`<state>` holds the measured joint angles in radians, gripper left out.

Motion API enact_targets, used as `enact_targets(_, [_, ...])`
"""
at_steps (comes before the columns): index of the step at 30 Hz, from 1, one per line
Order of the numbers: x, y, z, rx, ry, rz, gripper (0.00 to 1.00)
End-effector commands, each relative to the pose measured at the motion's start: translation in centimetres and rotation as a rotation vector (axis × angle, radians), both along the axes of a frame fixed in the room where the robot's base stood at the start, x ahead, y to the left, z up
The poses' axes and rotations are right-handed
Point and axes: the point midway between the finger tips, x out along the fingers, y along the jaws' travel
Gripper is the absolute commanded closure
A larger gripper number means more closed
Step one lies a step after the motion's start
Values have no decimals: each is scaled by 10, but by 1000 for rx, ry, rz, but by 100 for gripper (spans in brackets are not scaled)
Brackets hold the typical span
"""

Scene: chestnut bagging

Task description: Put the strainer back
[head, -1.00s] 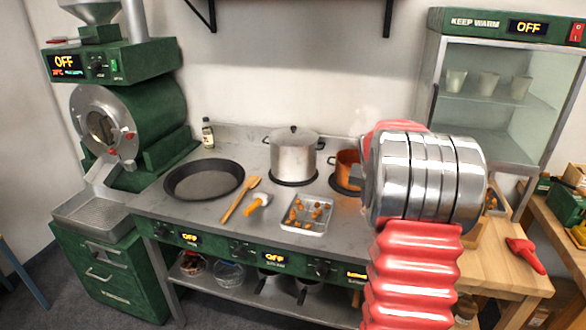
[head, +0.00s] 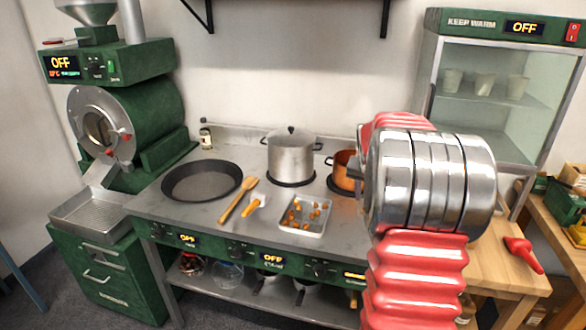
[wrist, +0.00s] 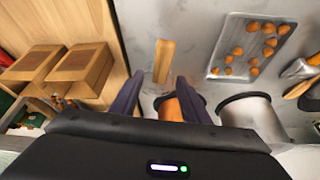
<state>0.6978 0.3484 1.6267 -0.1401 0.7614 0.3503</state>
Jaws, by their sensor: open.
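My gripper (wrist: 158,84) is open, its two dark fingers apart with nothing between them. A short wooden bar (wrist: 164,60) lies beyond the fingertips over the grey counter; I cannot tell whether it is a handle. I cannot make out a strainer for certain in either view. A copper pot (head: 343,170) stands on the counter, partly hidden by my arm; it also shows between and below the fingers in the wrist view (wrist: 181,103). In the head view my gripper is hidden behind my arm.
Cardboard boxes (wrist: 82,65) stand on the wooden table. A keep-warm cabinet (head: 490,115) stands at right.

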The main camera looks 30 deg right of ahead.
Motion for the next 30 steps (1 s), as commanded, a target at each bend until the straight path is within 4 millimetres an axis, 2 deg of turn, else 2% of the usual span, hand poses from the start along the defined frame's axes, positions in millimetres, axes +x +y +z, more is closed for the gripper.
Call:
enact_targets(9, [-13, 19, 53, -3, -3, 1, 58])
enact_targets(15, [-20, 29, 80, -2, -2, 1, 58])
enact_targets(21, [-24, 33, 91, -1, 0, 1, 58])
enact_targets(30, [-24, 33, 91, 0, 0, 1, 58])
